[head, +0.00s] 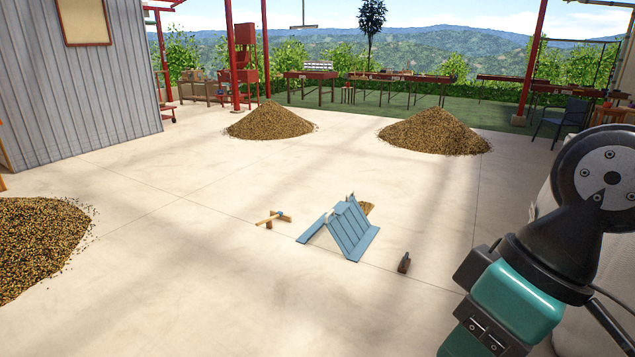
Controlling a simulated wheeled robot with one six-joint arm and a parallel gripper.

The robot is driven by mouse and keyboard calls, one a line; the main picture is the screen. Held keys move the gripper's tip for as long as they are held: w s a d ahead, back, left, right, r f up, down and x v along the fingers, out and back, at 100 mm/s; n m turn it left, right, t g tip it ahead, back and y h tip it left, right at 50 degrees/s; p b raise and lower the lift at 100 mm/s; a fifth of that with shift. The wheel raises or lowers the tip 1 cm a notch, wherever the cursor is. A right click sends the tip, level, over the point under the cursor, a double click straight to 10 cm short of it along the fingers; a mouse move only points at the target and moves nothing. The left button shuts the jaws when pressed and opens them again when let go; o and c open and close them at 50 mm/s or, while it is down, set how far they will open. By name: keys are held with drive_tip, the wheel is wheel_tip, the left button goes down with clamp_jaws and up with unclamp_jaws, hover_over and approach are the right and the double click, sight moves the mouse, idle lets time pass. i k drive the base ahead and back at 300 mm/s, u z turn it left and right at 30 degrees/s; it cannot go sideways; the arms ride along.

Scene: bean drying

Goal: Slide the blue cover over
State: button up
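The blue cover (354,232) is a slatted, tent-shaped piece standing on the pale concrete floor, near the middle of the head view. Its sloping boards meet at a ridge, and one blue board (311,229) reaches down to the floor on the left. A small patch of brown beans (367,207) shows behind its right side; the rest of what lies behind or under it is hidden. My arm fills the lower right of the view, well to the right of the cover and apart from it. My gripper's fingers do not show.
A small wooden tool (271,219) lies left of the cover, and a small dark brown block (404,262) stands right of it. Bean heaps lie at the left (38,245), back middle (270,120) and back right (434,131). The floor in front is clear.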

sight(351, 229)
drive_tip(key=u, duration=0.1)
drive_tip(key=i, duration=2.2)
drive_tip(key=z, duration=0.2)
drive_tip(key=i, duration=2.35)
drive_tip(key=z, duration=0.3)
